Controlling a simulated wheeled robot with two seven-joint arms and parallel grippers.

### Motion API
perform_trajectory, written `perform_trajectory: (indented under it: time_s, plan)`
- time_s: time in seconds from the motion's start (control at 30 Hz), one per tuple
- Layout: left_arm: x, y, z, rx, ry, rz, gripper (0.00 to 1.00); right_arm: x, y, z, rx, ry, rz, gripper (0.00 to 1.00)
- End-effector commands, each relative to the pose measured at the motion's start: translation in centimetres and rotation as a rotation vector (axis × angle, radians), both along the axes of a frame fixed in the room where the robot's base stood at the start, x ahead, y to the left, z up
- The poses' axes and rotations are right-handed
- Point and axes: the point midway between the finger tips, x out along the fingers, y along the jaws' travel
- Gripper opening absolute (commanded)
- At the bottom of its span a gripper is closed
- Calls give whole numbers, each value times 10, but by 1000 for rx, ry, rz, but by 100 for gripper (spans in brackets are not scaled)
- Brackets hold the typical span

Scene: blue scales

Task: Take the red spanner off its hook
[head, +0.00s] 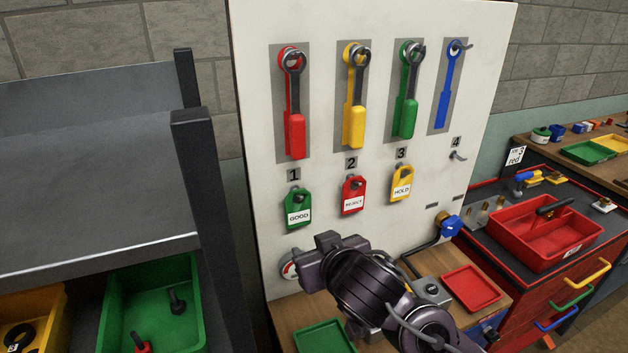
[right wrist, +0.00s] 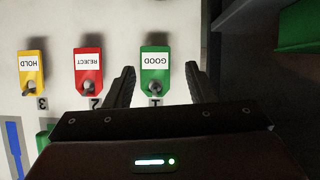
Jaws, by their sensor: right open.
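The red spanner (head: 294,132) hangs upright by its ring end from a hook at the top left of the white board, over a grey panel above the number 1. My right gripper (head: 318,262) is low in front of the board, below the red spanner and the green GOOD tag (head: 298,208), and apart from the spanner. In the right wrist view its fingers (right wrist: 160,70) are spread and empty, with the upside-down GOOD tag (right wrist: 155,68) showing between them. The red spanner does not show in that view. My left gripper is not in view.
Yellow (head: 354,124) and green (head: 404,117) spanners hang to the right, then a flat blue spanner shape (head: 449,85). Red REJECT (head: 352,194) and yellow HOLD (head: 401,184) tags hang below. A dark shelf (head: 90,180) stands left; a red tray (head: 472,288) lies right.

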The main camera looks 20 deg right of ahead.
Motion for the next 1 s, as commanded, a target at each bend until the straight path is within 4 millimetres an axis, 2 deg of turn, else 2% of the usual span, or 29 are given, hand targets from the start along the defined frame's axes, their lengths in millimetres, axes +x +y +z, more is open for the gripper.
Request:
perform_trajectory:
  time_s: [0.03, 0.1, 0.2, 0.3, 0.4, 0.57, 1.0]
  plan:
    - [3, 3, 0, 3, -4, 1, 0, 14, -1, 32, -5, -99, 0, 50]
    - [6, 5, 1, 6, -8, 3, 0, 26, -1, 69, 14, -209, 0, 50]
    - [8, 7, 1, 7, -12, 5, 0, 37, -2, 112, 42, -334, 1, 50]
    - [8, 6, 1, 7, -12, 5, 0, 42, -6, 145, 66, -422, 2, 50]
    - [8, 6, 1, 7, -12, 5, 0, 44, -9, 163, 83, -472, 3, 50]
    - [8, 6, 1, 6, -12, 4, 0, 51, -10, 174, 96, -498, 3, 50]
    - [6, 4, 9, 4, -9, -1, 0, 112, -8, 174, 97, -496, 2, 50]
